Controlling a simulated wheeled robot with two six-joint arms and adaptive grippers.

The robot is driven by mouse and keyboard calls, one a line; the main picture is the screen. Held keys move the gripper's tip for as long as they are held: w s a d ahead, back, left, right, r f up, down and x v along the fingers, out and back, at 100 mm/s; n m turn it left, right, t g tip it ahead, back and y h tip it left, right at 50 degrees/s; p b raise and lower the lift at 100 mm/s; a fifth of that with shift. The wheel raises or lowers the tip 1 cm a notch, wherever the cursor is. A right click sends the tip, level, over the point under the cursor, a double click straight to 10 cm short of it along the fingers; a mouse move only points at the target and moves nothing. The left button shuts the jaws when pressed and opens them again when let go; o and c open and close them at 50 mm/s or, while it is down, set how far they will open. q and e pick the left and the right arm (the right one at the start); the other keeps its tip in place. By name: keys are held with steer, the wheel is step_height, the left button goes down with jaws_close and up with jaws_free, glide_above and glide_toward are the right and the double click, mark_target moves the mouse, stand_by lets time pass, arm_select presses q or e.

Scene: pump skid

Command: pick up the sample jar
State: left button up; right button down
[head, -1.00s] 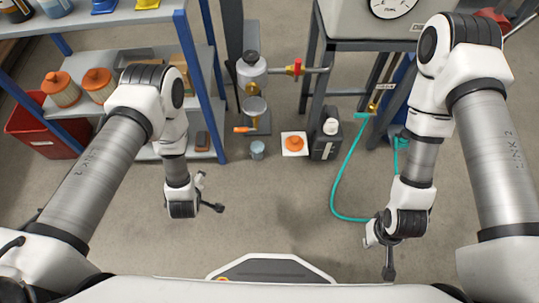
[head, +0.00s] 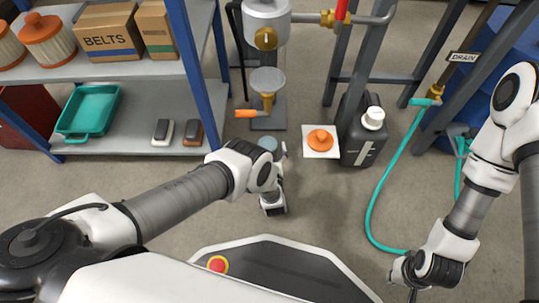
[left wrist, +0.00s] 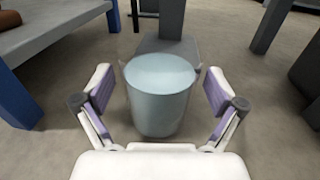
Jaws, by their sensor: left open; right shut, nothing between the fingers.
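The sample jar (left wrist: 160,100) is a light blue-grey cylinder with a pale round top, upright on the floor. In the head view only its top (head: 267,143) shows, partly hidden by my left arm. My left gripper (left wrist: 159,90) is open, with its purple-padded fingers on either side of the jar and a small gap on each side. In the head view the left gripper (head: 279,152) is mostly hidden behind its wrist.
An orange cap on a white square (head: 320,141) and a black jug (head: 363,135) stand right of the jar. A pump stand with an orange-handled drain (head: 266,85) is just behind it. A shelf (head: 140,70) is at left; a teal hose (head: 374,205) curves at right.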

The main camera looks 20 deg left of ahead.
mark_target(267, 137)
arm_select(q)
steer(key=b+x, duration=0.2)
steer(key=x, duration=0.1)
steer(key=shift+w+f, duration=0.1)
steer(key=shift+f, duration=0.3)
steer(key=shift+w+a+r, duration=0.15)
steer(key=shift+w, duration=0.15)
steer(key=shift+r, duration=0.1)
arm_select(e)
steer(key=f, duration=0.3)
steer(key=shift+w+f, duration=0.1)
steer(key=shift+w, duration=0.3)
arm_select(q)
steer(key=c, duration=1.5)
steer(key=shift+c, duration=0.5)
steer(key=shift+r, duration=0.15)
